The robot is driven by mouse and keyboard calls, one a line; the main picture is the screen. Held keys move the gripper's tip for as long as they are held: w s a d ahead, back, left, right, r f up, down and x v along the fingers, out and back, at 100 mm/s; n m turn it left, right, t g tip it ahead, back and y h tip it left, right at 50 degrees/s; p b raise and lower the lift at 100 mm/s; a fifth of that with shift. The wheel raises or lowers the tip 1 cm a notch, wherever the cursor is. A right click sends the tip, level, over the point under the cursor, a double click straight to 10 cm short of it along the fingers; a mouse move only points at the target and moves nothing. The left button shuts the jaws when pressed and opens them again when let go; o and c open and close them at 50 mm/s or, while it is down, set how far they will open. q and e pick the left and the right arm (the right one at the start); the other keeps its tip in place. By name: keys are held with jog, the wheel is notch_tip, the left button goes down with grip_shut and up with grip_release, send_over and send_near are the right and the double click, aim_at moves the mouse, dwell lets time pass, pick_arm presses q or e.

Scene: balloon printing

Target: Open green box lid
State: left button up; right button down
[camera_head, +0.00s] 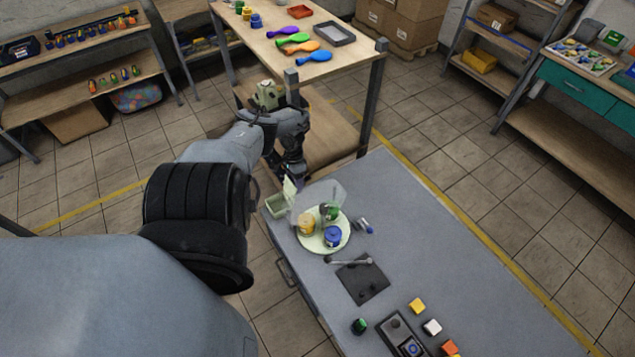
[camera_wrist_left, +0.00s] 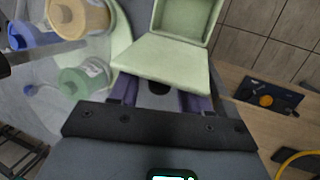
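The pale green box (camera_head: 281,207) stands at the far left corner of the grey table. Its lid (camera_head: 290,187) is raised at the side near my left gripper. In the left wrist view the box (camera_wrist_left: 186,18) shows its hollow inside, and the lid (camera_wrist_left: 162,58) is swung away from the opening along a shared edge. My left gripper (camera_head: 285,177) is just above and behind the box. In the left wrist view its purple fingers (camera_wrist_left: 158,92) are spread apart at the lid's outer edge, partly covered by the lid. Whether they touch it cannot be told. My right gripper is out of view.
A round pale plate (camera_head: 323,243) with yellow-, blue- and green-topped jars stands right beside the box. A dark pad (camera_head: 362,283) and several coloured blocks lie nearer. The grey table's right side is clear.

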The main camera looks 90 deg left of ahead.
pick_arm(q)
jog(key=shift+r, duration=0.1)
jog(key=shift+a+r+p, duration=0.2)
jog(key=shift+r+p, duration=0.1)
jog(key=shift+r, duration=0.25)
jog(key=p+v, duration=0.2)
jog(key=v, duration=0.4)
jog(key=shift+w+r, duration=0.1)
jog(key=shift+w, duration=0.05)
